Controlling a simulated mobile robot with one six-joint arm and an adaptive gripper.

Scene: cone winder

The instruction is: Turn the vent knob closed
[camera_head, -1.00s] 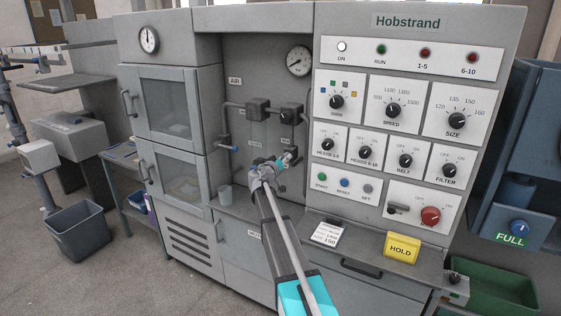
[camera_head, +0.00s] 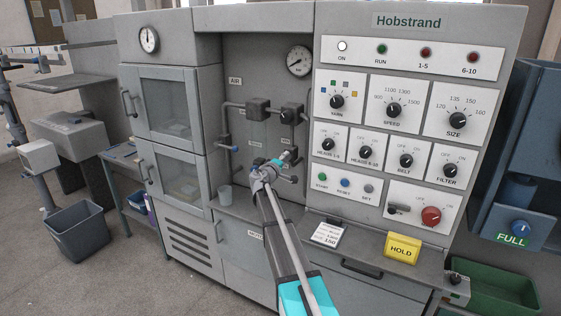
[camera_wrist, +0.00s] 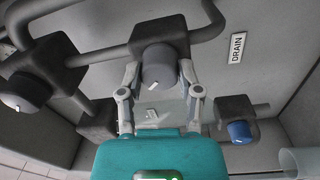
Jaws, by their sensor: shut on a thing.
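A round dark grey knob (camera_wrist: 158,70) with a white pointer line sits on a square pipe block in the wrist view. My gripper (camera_wrist: 158,82) has one finger on each side of this knob and is shut on it. In the head view my gripper (camera_head: 288,158) reaches into the grey recess, at the pipework below the gauge. No label for the held knob is readable, so I cannot confirm from print that it is the vent knob. The fingers hide its sides.
A second grey knob (camera_wrist: 22,92) and a blue knob (camera_wrist: 240,131) are on neighbouring pipe blocks. A DRAIN label (camera_wrist: 237,47) is on the recess wall. A cup (camera_head: 225,194) stands on the ledge. The control panel (camera_head: 411,100) is close on the right.

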